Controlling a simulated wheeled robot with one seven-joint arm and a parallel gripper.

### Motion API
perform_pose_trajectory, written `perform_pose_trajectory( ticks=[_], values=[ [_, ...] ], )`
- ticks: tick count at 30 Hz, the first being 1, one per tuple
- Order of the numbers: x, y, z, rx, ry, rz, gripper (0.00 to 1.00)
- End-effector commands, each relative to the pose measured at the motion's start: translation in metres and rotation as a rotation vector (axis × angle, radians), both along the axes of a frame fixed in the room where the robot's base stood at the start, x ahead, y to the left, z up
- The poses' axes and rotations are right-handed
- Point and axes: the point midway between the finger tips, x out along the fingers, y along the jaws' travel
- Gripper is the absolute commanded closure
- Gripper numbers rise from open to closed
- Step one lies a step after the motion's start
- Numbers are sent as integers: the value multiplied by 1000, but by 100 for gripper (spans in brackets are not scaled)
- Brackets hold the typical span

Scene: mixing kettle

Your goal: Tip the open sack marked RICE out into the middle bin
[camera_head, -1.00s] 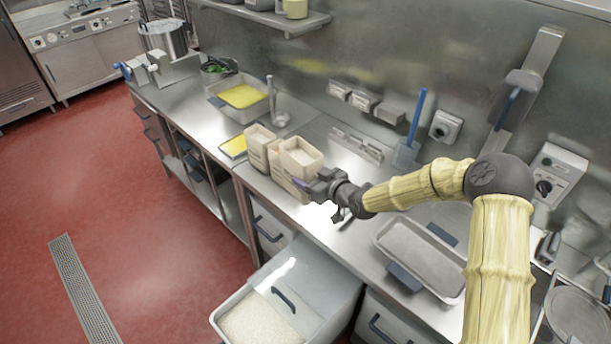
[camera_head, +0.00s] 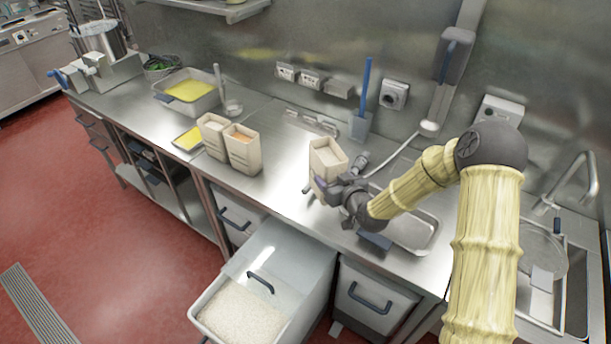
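My gripper (camera_head: 329,186) is shut on a beige open-topped sack (camera_head: 326,158) and holds it upright, apart from the other sacks. Pale contents show in its top; its marking is too small to read. Two similar open sacks stand together on the counter to the left: one with pale contents (camera_head: 212,136) and one with orange-brown contents (camera_head: 243,150). The middle bin (camera_head: 306,258) is pulled out from under the counter and open on top, with white grains in its front part. The held sack is above and behind the bin, over the counter.
Closed bins (camera_head: 236,213) and (camera_head: 372,295) flank the open one. A blue-handled tool (camera_head: 365,95) stands by the wall. A yellow-filled pan (camera_head: 190,92) is farther left. The counter between the two sacks and my gripper is clear.

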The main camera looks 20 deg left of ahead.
Motion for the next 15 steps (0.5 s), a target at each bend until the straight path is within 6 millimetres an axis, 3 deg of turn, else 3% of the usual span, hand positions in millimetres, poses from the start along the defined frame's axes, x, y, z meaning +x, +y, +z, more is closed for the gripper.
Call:
perform_pose_trajectory(
  ticks=[7,12,15],
  values=[
    [8,-120,-26,-7,-3,-299,90],
    [-2,-200,-36,-14,-5,-504,90],
    [-10,-237,-39,-18,-11,-597,90]
  ],
)
